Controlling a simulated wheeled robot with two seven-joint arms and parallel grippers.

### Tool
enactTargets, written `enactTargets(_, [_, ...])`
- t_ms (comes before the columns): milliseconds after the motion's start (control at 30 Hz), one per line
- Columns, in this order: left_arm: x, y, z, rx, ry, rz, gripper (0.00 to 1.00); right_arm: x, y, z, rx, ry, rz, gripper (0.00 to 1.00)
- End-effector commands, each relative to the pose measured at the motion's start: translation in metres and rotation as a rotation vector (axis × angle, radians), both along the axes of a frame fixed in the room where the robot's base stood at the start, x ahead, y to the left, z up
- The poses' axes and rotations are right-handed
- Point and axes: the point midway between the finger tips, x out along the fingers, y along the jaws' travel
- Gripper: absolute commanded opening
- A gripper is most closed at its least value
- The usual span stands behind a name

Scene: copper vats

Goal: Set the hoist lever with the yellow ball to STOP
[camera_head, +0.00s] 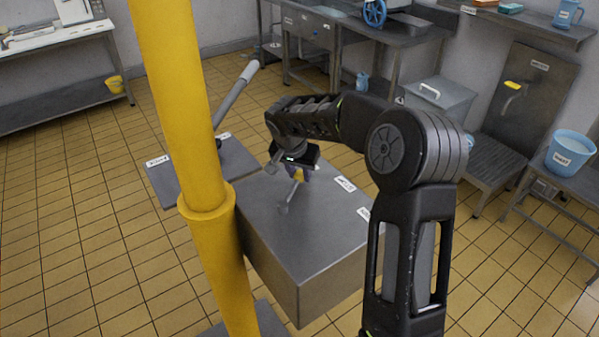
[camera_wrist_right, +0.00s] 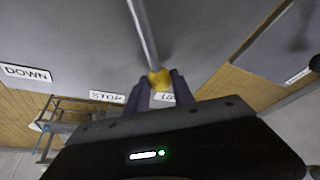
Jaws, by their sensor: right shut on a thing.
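The hoist lever (camera_wrist_right: 143,32) is a thin metal rod with a yellow ball (camera_wrist_right: 159,78) at its end. In the head view the lever (camera_head: 289,194) rises from the top of a grey metal box (camera_head: 310,235). My right gripper (camera_head: 298,174) is shut on the yellow ball; in the right wrist view its dark fingers (camera_wrist_right: 158,88) stand on either side of it. The ball is at the UP label (camera_wrist_right: 163,97), which is partly hidden by the fingers. The STOP label (camera_wrist_right: 107,97) lies to the left, and the DOWN label (camera_wrist_right: 27,73) farther left. My left gripper is not in view.
A yellow post (camera_head: 187,110) stands left of the box. Behind it, a lower grey plate (camera_head: 180,178) carries another, larger lever with a pale grip (camera_head: 249,72). A lidded grey bin (camera_head: 437,98) and a blue bucket (camera_head: 571,152) stand to the right. Tiled floor lies open at left.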

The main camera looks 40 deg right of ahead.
Motion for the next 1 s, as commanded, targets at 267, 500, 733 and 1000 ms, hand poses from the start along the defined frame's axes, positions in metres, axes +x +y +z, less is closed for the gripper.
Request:
enactTargets(267, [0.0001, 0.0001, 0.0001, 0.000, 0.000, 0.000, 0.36, 0.0001, 0.0001, 0.0003, 0.000, 0.000, 0.000, 0.00])
enactTargets(500, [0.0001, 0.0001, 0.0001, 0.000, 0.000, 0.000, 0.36, 0.0001, 0.0001, 0.0003, 0.000, 0.000, 0.000, 0.00])
enactTargets(733, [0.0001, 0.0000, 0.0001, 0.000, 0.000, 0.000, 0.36, 0.0001, 0.0002, 0.0004, 0.000, 0.000, 0.000, 0.00])
enactTargets(1000, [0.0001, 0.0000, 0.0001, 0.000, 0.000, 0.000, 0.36, 0.0002, 0.0001, 0.0005, 0.001, -0.001, 0.000, 0.00])
